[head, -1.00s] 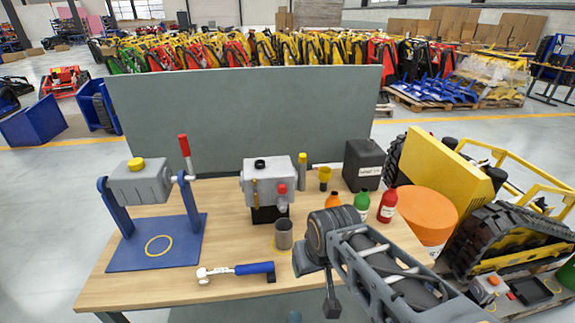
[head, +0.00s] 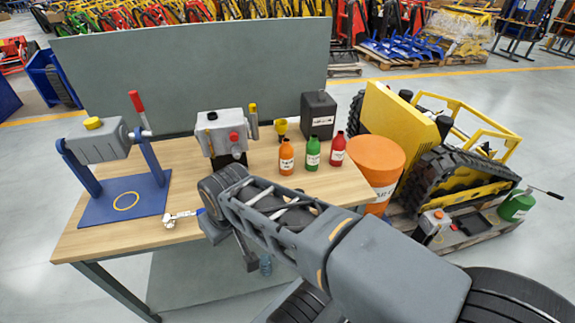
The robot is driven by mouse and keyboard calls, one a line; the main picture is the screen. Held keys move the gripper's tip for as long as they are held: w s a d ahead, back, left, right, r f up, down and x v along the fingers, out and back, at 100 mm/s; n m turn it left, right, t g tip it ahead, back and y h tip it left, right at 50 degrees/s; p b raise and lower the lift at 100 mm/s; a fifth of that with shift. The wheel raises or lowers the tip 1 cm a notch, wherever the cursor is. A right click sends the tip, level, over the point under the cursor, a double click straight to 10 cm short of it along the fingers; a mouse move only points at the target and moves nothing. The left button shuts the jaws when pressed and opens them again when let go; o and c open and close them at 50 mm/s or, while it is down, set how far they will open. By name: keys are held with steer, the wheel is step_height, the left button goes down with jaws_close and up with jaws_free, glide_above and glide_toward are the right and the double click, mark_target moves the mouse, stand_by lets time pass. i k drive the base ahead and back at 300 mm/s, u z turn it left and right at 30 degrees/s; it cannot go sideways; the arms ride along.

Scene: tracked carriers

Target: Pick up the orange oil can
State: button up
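The orange oil can (head: 286,158) is a small orange bottle with a pale label. It stands upright on the wooden table (head: 185,155), left of a green bottle (head: 312,154) and a red bottle (head: 338,150). My arm crosses the front of the table from the lower right, its joint in front of and left of the orange can, apart from it in the picture. A dark part hanging below that joint may be my gripper (head: 249,258). Its fingers cannot be made out, and nothing is seen held in it.
A blue stand (head: 125,200) is at left. An orange bucket (head: 376,165) and a yellow tracked carrier (head: 405,120) are at right.

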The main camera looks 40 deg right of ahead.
mark_target(286, 152)
steer(key=k, duration=0.5)
steer(key=z, duration=0.95)
steer(key=i, duration=0.5)
